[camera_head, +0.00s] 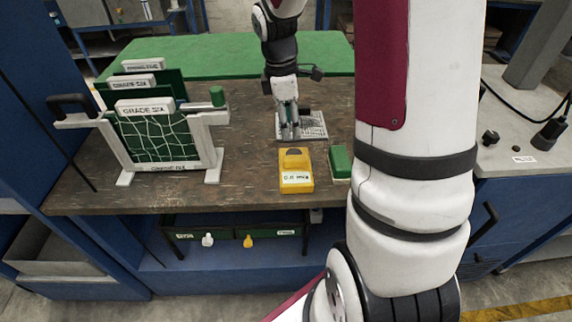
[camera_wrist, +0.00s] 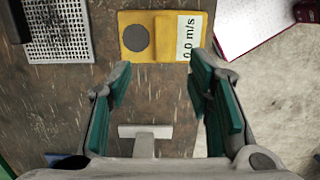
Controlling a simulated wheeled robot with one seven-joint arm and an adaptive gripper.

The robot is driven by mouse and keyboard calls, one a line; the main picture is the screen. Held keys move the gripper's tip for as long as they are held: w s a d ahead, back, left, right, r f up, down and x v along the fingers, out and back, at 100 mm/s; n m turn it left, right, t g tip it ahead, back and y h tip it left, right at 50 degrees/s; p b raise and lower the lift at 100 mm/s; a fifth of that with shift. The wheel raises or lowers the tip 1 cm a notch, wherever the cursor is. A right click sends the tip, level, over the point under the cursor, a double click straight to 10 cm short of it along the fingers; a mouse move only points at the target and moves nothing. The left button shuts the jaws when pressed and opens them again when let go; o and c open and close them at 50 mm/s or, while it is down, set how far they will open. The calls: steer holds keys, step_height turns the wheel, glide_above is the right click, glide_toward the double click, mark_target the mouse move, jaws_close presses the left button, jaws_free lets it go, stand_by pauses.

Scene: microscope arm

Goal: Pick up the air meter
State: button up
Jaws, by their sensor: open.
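The air meter is a yellow box (camera_head: 296,184) with a dark round patch and a white label. It lies on the brown tabletop near its front edge. In the wrist view the air meter (camera_wrist: 160,20) is at the top centre, its label reading "0.0 m/s". My gripper (camera_head: 290,134) is just behind the meter in the head view, pointing down over the table. In the wrist view my gripper (camera_wrist: 160,80) is open with green-padded fingers spread apart.
A perforated grey plate (camera_head: 315,125) lies behind the meter; it also shows in the wrist view (camera_wrist: 58,28). A green block (camera_head: 340,160) sits right of the meter. A white-framed "GRADE SIX" panel (camera_head: 160,138) stands at left. My arm covers the table's right side.

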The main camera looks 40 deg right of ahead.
glide_above(295, 157)
steer(key=f, duration=0.6)
steer(key=shift+w+a, duration=0.25)
steer(key=shift+w, duration=0.1)
steer(key=shift+s+d+f, duration=0.1)
steer(key=shift+s+f, duration=0.1)
steer(key=shift+f, duration=1.15)
steer(key=shift+s+d+f, duration=0.1)
steer(key=shift+s+f, duration=0.1)
steer(key=shift+f, duration=1.1)
steer(key=shift+c, duration=0.3)
jaws_close()
